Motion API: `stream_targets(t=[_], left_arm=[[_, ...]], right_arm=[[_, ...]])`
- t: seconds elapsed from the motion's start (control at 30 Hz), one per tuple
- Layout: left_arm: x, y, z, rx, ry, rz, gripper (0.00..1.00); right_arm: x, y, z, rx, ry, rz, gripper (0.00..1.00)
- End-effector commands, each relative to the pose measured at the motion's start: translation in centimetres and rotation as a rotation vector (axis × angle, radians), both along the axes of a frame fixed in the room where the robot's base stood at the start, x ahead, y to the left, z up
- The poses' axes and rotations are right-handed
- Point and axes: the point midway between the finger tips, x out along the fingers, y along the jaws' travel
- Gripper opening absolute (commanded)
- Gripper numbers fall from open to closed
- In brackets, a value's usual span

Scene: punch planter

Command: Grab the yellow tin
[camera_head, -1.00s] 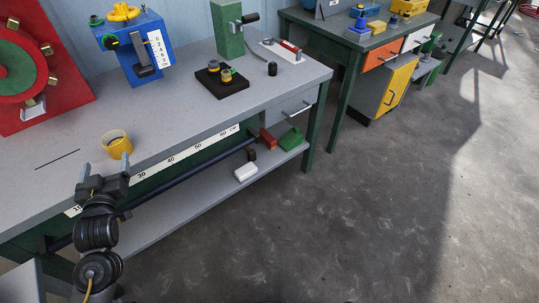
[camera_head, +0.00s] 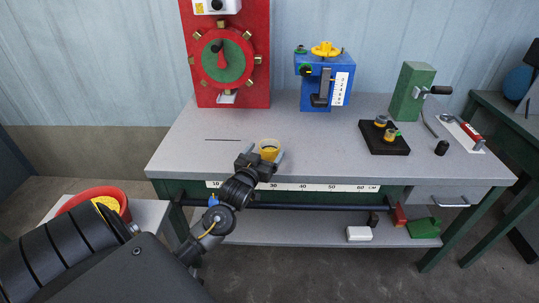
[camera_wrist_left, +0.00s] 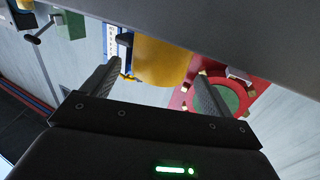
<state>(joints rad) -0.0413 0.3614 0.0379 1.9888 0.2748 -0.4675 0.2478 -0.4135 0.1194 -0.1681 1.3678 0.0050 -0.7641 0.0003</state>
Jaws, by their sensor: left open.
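The yellow tin (camera_head: 268,151) is a small open-topped cup standing upright near the front edge of the grey workbench (camera_head: 190,150). My left gripper (camera_head: 260,161) is open at the front of the tin. In the wrist view its two fingers (camera_wrist_left: 160,78) are spread to either side of the tin, with gaps visible; I cannot tell whether either touches it. My right gripper is not in view.
A red panel with a green dial (camera_head: 222,58) and a blue device (camera_head: 324,82) stand at the bench's back. A black plate with small yellow-topped parts (camera_head: 384,138) and a green crank block (camera_head: 411,92) are to the right.

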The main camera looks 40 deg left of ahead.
Motion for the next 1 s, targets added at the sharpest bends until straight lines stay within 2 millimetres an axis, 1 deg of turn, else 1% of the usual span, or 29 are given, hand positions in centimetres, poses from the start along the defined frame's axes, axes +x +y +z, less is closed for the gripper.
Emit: stream_targets(t=[0.03,0.1,0.23,0.33,0.5,0.53,0.93,1.0], left_arm=[[0.9,0.2,0.1,0.001,-0.002,0.001,0.86],[1.9,0.4,0.0,0.001,-0.002,0.001,0.86],[3.3,0.8,-0.1,0.002,0.0,0.0,0.86],[3.6,0.9,-0.1,0.002,0.001,0.0,0.86],[3.7,0.9,-0.1,0.001,0.0,0.0,0.86],[3.7,0.9,-0.1,0.001,0.0,0.0,0.85],[3.6,0.9,-0.1,0.0,0.0,0.0,0.32],[3.6,0.9,-0.1,0.001,-0.002,0.0,0.32]], right_arm=[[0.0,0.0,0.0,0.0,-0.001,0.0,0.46],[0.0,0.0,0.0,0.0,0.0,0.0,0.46],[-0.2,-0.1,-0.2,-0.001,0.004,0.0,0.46],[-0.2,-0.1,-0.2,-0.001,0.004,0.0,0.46],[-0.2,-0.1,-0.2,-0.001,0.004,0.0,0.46],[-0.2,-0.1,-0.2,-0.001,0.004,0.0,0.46],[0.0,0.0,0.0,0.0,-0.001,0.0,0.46],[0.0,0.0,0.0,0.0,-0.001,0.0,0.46]])
